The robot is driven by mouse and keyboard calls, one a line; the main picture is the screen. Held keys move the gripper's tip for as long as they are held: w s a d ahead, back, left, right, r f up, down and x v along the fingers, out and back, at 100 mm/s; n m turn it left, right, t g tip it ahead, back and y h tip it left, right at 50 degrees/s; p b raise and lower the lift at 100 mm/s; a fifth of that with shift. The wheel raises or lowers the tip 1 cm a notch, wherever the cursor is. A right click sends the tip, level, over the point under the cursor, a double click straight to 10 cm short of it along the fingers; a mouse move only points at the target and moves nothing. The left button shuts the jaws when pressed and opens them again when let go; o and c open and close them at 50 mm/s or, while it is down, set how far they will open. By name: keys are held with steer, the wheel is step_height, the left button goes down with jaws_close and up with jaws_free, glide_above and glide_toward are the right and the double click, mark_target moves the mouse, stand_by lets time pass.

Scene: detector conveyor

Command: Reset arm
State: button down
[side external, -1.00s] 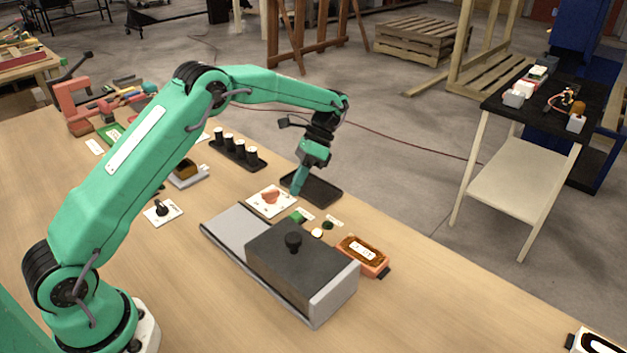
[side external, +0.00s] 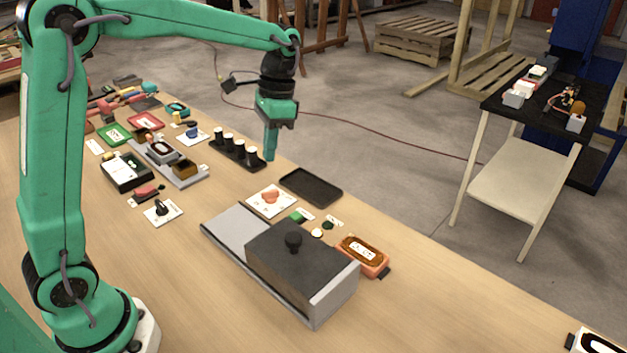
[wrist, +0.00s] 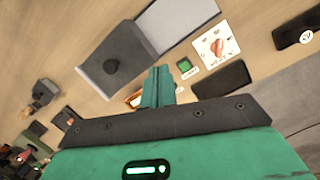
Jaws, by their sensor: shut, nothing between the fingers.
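My green arm is raised over the wooden table (side external: 420,309). My gripper (side external: 270,158) points down, shut and empty, in the air near the row of black cylinders and the black tray. It also shows in the wrist view (wrist: 158,72), with its fingers together. The grey conveyor with a dark box-shaped housing (side external: 300,262) and a black knob stands on the table, apart from my gripper. The housing also shows in the wrist view (wrist: 100,75).
An orange box (side external: 362,256) sits right of the conveyor. Black cylinders with white tops (side external: 236,150) stand in a row. Small devices crowd the left.

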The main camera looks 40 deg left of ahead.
steer(key=s+r+n+t, duration=0.3)
steer(key=s+n+t, duration=0.2)
steer(key=s, duration=1.3)
steer(key=shift+s+t, duration=0.25)
steer(key=shift+t, duration=1.25)
